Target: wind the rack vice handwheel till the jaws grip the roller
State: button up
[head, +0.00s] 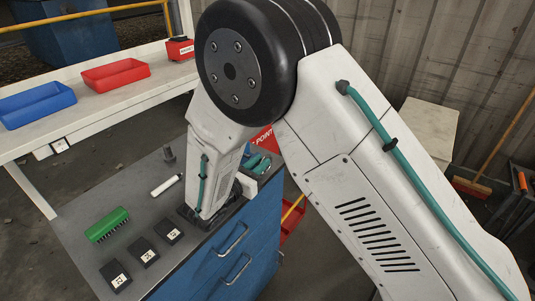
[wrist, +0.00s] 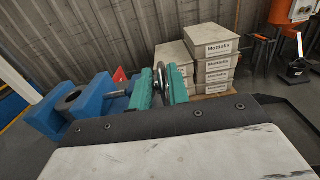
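The blue vice (wrist: 45,117) is at the left of the wrist view. A dark ring-like piece (wrist: 72,97), which looks like the roller's end, sits between its blue blocks; I cannot tell whether the jaws touch it. A metal screw (wrist: 118,93) runs from the vice toward the handwheel (wrist: 174,73), seen nearly edge-on.
A grey-topped blue cabinet (head: 213,264) carries a green brush (head: 107,224), several labelled black blocks (head: 168,231) and a white cylinder (head: 166,185). A shelf behind holds blue (head: 36,104) and red (head: 115,75) trays.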

aim_at(271, 157)
jog(key=x, duration=0.5)
jog(key=shift+c, duration=0.4)
jog(key=shift+s, duration=0.1)
grip_shut()
jog(key=g, duration=0.1)
jog(key=g+y, duration=0.2)
jog(key=shift+w+d+f, duration=0.25)
jog(key=shift+w, duration=0.1)
jog(key=shift+w+f+g+y, duration=0.1)
jog(key=shift+f+g+y, duration=0.1)
jog(key=shift+g+y, duration=0.35)
jog(key=shift+w+f+g+y, duration=0.1)
jog(key=shift+f+g+y, duration=0.1)
jog(key=shift+g+y, duration=0.3)
jog(key=shift+d, duration=0.1)
